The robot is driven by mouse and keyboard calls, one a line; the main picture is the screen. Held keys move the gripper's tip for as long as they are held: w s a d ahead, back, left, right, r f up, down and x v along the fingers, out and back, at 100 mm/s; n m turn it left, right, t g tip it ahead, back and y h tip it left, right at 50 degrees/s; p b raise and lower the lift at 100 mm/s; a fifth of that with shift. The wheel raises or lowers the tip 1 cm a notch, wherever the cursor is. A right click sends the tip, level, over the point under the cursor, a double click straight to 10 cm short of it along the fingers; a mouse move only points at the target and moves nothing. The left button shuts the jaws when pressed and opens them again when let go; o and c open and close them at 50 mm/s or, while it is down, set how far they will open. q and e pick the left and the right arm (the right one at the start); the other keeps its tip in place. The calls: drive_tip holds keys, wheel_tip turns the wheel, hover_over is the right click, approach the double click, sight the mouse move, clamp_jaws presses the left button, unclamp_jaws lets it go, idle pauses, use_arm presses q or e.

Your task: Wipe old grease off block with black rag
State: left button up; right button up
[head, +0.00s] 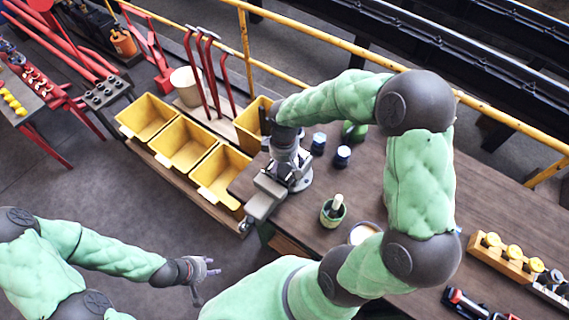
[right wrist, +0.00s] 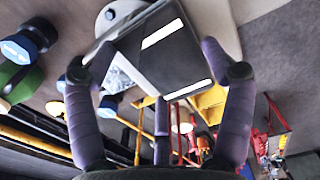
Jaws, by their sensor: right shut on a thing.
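My right gripper (right wrist: 160,75) has purple fingers, spread around a flat dark sheet-like thing with two white stripes. It looks like the black rag (right wrist: 165,60). In the head view my right arm reaches over the bench's left end to a grey metal vise (head: 290,168), where its hand is mostly hidden. I cannot pick out the block clearly; the vise area is partly covered by my wrist. Pale metal of the vise shows behind the rag in the right wrist view. My left gripper (head: 205,270) hangs empty over the floor with its fingers spread, away from the bench.
Yellow bins (head: 188,150) stand left of the bench (head: 385,170). A green pot with a brush (head: 333,210) and a white bowl (head: 363,233) are nearer. A yellow railing (head: 300,79) runs behind.

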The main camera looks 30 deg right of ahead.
drive_tip(key=shift+w+a, duration=0.3)
drive_tip(key=shift+w, duration=0.35)
drive_tip(key=shift+w+a, duration=0.25)
drive_tip(key=shift+w, duration=0.4)
drive_tip(key=shift+s+d, duration=0.35)
drive_tip(key=shift+s, duration=0.4)
drive_tip(key=shift+s+d, duration=0.3)
drive_tip(key=shift+s, duration=0.45)
drive_tip(key=shift+w, duration=0.15)
drive_tip(key=shift+w+a+f+b, duration=0.1)
drive_tip(key=shift+w+a+b, duration=0.2)
drive_tip(key=shift+w, duration=0.35)
drive_tip(key=shift+w+a+f+b, duration=0.1)
drive_tip(key=shift+w+a, duration=0.25)
drive_tip(key=shift+w, duration=0.25)
drive_tip(key=shift+r, duration=0.15)
